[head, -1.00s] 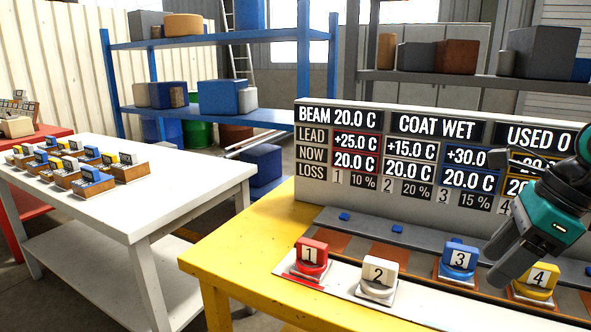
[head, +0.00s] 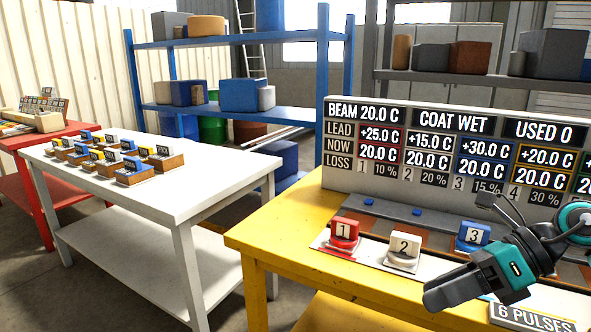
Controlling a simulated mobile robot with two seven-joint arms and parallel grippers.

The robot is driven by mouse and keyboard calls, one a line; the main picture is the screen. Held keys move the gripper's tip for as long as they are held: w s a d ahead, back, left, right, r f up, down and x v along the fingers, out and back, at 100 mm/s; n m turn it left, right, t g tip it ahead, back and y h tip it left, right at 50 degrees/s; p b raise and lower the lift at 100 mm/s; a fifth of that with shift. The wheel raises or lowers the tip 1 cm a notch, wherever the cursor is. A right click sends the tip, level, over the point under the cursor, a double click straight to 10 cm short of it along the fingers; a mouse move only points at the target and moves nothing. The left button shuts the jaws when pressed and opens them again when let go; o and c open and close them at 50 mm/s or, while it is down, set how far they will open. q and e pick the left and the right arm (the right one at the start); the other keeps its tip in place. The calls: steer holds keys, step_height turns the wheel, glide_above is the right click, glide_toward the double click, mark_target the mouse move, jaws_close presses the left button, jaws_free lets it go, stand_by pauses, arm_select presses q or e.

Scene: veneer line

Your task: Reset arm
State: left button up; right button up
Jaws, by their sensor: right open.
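My right gripper (head: 440,298) comes in from the right in the head view. It is open and empty, pointing left over the front part of the yellow table (head: 285,238). On that table stand a red block marked 1 (head: 344,230), a white block marked 2 (head: 404,245) and a blue block marked 3 (head: 473,235). The gripper is in front of blocks 2 and 3 in the picture. My arm hides the area right of block 3. My left gripper is not in view.
A grey display board (head: 338,182) with readouts stands behind the blocks. A sign reading 6 PULSES (head: 532,316) is at the front right. A white table (head: 215,184) with several small blocks and a red table (head: 52,137) stand left. Blue shelves (head: 230,40) are behind.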

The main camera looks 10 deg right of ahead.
steer(key=w+a+f+m+t+y+p, duration=0.1)
steer(key=w+a+f+m+t+y, duration=0.1)
steer(key=a+m+t+y, duration=0.65)
steer(key=s+d+f+m+t+h, duration=0.1)
steer(key=f+m+t+h, duration=0.1)
steer(key=f+m+h, duration=0.5)
steer(key=d+f+m+t+h+p, duration=0.1)
steer(key=f+m+h, duration=0.7)
steer(key=m, duration=1.1)
steer(key=shift+s+d+f+t, duration=0.35)
steer(key=shift+s+d+t, duration=0.1)
steer(key=shift+d, duration=0.3)
steer(key=s+a+f+m+g, duration=0.1)
steer(key=s+f+m, duration=0.1)
steer(key=f, duration=0.1)
steer(key=s+a+f+m+g+h, duration=0.1)
steer(key=s+a+f+m+g, duration=0.1)
steer(key=s+f, duration=0.1)
steer(key=s+a+f+m+g+h+p, duration=0.1)
steer(key=s+a+f+m+g, duration=0.1)
steer(key=s+f, duration=0.1)
steer(key=shift+a+f+m, duration=0.15)
steer(key=shift+f+m, duration=0.1)
steer(key=shift+f, duration=0.3)
